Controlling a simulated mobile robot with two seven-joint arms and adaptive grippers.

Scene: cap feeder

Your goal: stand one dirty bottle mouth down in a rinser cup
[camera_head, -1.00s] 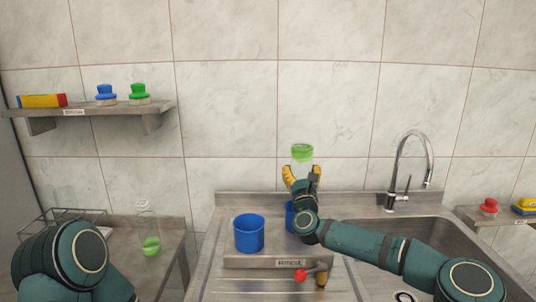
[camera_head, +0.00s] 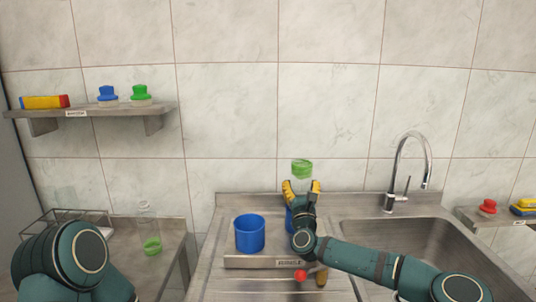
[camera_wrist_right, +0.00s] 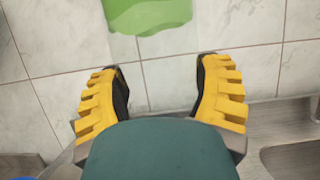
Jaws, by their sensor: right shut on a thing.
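My right gripper (camera_head: 301,190) is shut on a clear bottle with a green base (camera_head: 302,168). The green end is up, so the bottle is mouth down. The green base also shows at the top of the right wrist view (camera_wrist_right: 148,14), beyond the yellow fingers (camera_wrist_right: 160,90); the clear body is hard to make out. A blue rinser cup (camera_head: 289,220) is mostly hidden behind the gripper and wrist; whether the bottle's mouth is inside it cannot be seen. Another blue cup (camera_head: 249,235) stands to its left and looks empty. My left gripper is out of view.
Another clear bottle with a green bottom (camera_head: 152,246) stands on the left counter beside a wire rack (camera_head: 62,214). A sink with a tap (camera_head: 391,200) is at right. A red knob (camera_head: 300,275) is at the rinser front. A shelf (camera_head: 110,110) holds brushes.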

